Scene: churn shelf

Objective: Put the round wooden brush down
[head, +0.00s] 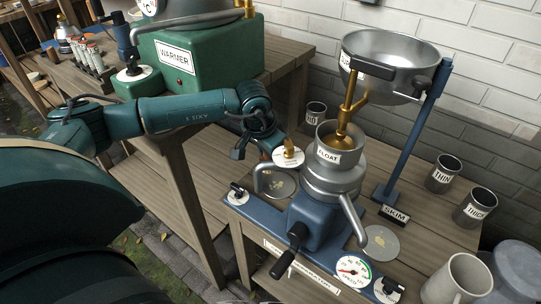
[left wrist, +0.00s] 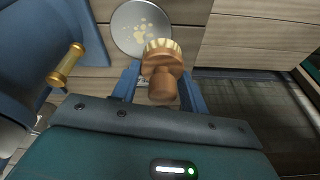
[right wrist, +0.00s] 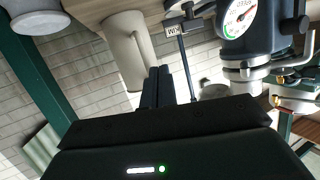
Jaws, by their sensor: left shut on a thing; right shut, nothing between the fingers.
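The round wooden brush (left wrist: 162,66), with a brown knob handle and pale bristles, is between the two blue fingers of my left gripper (left wrist: 160,88). The gripper is shut on its handle, and the bristles face away from the palm. A round grey plate with cream spots (left wrist: 141,28) lies just beyond the bristles in the left wrist view; I cannot tell the gap. In the head view my left gripper (head: 258,145) is left of the separator (head: 330,185), and the brush is not clearly visible there. My right gripper (right wrist: 157,84) is shut and empty.
The separator stands on a blue base with a crank and gauge (head: 353,270). A brass fitting (left wrist: 67,64) is left of the brush. A green warmer (head: 195,60) stands on the left bench. Cups (head: 444,173), a beige pot (head: 458,279) and a grey bucket (head: 517,270) are at right.

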